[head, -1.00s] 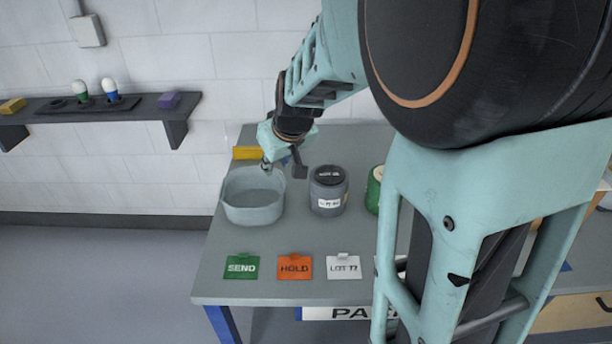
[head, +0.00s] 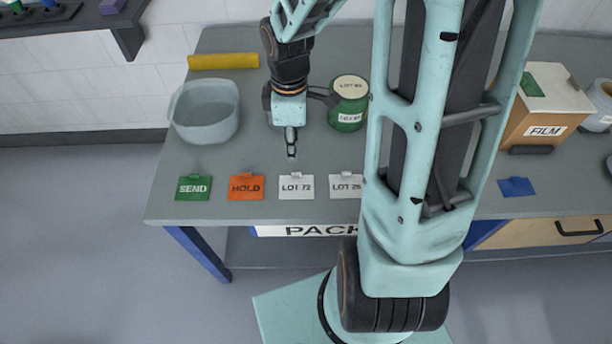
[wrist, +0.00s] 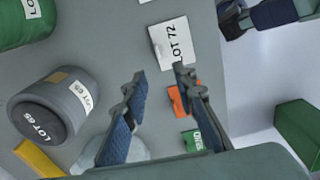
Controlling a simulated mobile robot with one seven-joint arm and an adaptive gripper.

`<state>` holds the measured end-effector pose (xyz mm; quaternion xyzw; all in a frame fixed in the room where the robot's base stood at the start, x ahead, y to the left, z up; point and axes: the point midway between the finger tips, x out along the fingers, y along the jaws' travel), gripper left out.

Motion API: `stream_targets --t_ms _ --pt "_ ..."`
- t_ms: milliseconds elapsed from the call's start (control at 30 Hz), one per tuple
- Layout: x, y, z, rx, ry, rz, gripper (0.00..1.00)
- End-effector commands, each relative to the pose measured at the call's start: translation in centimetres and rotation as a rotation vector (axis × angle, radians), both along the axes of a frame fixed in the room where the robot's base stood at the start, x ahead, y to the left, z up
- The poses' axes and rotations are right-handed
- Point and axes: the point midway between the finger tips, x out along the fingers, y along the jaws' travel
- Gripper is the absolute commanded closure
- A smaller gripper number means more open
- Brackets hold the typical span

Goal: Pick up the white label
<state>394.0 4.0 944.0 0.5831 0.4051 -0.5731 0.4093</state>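A white label reading LOT 72 (head: 296,189) lies flat near the front edge of the table (head: 240,155), with a small tab on its back side. A second white label (head: 345,182), seemingly LOT 26, lies to its right, partly covered by my arm. My gripper (head: 291,150) points down just behind the LOT 72 label. In the wrist view my gripper (wrist: 160,76) is open and empty, its fingers spread, with the LOT 72 label (wrist: 166,45) just beyond the fingertips. No contact with the label shows.
An orange HOLD label (head: 246,188) and a green SEND label (head: 193,188) lie to the left. Behind stand a grey-blue bin (head: 204,115), a green jar (head: 346,104) and a grey jar (wrist: 75,90). A FILM box (head: 540,115) stands at the right.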

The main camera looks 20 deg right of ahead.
Motion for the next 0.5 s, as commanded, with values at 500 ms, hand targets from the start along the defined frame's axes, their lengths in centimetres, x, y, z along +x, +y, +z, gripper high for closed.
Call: stream_targets --t_ms 500 --pt "-0.5 -0.1 -5.7 -0.003 0.018 0.031 0.75"
